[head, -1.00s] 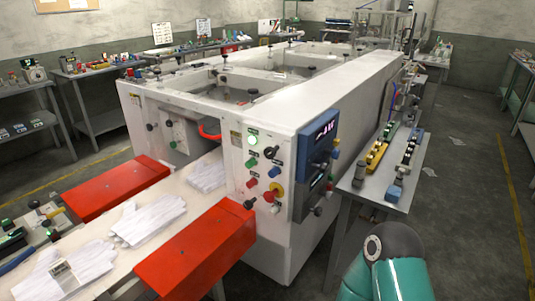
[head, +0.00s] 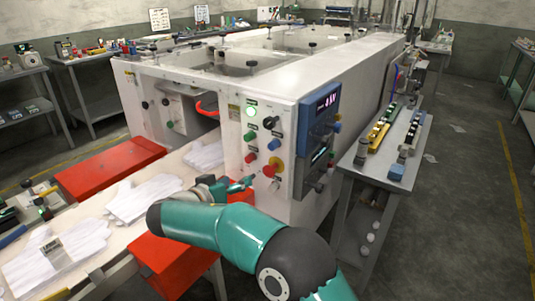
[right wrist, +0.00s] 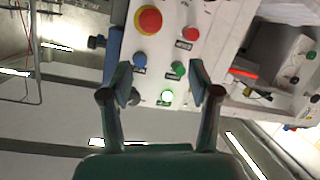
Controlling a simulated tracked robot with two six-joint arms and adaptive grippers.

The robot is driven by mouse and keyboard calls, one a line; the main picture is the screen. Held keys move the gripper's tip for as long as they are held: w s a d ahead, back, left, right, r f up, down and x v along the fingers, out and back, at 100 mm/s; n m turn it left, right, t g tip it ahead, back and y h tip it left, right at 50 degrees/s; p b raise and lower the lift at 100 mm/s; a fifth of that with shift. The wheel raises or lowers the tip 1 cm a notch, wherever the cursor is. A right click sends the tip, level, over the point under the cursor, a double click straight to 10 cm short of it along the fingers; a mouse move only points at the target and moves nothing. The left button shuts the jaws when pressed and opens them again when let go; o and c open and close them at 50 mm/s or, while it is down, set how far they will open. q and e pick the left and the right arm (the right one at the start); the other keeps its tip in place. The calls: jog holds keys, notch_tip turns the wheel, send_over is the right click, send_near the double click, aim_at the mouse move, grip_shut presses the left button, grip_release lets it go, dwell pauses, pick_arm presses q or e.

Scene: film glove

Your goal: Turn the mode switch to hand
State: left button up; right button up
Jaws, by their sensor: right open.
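The control panel (head: 262,145) is on the white machine's front corner. A black selector knob (head: 270,122), apparently the mode switch, sits at its upper right, beside a lit green lamp (head: 251,111). The small lettering is unreadable, so I cannot tell its setting. My right gripper (head: 248,183) is open and empty, below and in front of the panel. In the right wrist view its fingers (right wrist: 160,82) point at the panel, seen upside down. The black knob (right wrist: 134,96) shows beside the left finger, partly hidden. My left gripper is not in view.
A red emergency button (head: 271,168) on yellow and green, blue and red buttons lie close below the knob. A blue-framed display (head: 318,130) stands right of the panel. Red covers (head: 110,167) and white gloves (head: 145,198) flank the gripper's left. A side table (head: 380,175) is right.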

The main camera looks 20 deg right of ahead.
aim_at(267, 126)
notch_tip(267, 126, up, 11)
jog(key=s+m+t+h, duration=0.1)
jog(key=m+h, duration=0.2)
jog(key=m, duration=0.2)
jog(key=p+x, duration=0.5)
jog(key=x, duration=1)
jog(key=shift+w+d+r, duration=0.1)
jog(key=shift+w+d, duration=0.05)
jog(key=shift+d, duration=0.05)
jog(key=shift+c, duration=0.4)
jog(key=c, duration=1.1)
jog(key=shift+a, duration=0.15)
